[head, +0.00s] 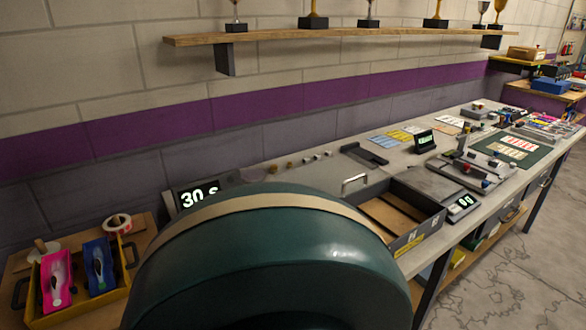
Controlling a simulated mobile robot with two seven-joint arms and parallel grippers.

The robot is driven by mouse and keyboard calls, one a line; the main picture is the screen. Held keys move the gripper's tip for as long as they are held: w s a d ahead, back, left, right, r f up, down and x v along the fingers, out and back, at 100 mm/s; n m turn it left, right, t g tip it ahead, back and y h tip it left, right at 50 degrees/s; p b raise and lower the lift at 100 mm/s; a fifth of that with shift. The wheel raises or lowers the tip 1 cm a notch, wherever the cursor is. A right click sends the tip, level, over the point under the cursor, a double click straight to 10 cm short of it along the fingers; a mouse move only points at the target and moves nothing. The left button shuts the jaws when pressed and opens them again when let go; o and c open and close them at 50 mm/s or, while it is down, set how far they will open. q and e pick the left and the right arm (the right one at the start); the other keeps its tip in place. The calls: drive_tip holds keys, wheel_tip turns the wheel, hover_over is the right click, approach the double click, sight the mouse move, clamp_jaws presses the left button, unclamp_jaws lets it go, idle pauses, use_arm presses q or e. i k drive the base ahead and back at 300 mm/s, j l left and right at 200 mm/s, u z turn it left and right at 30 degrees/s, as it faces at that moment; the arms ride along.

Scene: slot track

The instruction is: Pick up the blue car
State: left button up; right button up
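The blue car (100,266) is at the lower left in the head view. It lies in a yellow-sided tray (104,303), to the right of a pink car (57,281). A dark shape shows on top of the blue car; I cannot tell what it is. Neither of my grippers is in view, and nothing is seen touching the blue car.
A large dark green rounded shape with a tan band blocks the lower middle. A roll of tape (117,224) lies behind the tray. A long workbench (330,165) with displays and an open drawer (385,215) runs right. A trophy shelf (330,33) hangs above.

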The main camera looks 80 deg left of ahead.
sight(98, 260)
drive_tip(key=k+j+z, duration=0.15)
drive_tip(key=k, duration=0.8)
drive_tip(key=l, duration=0.1)
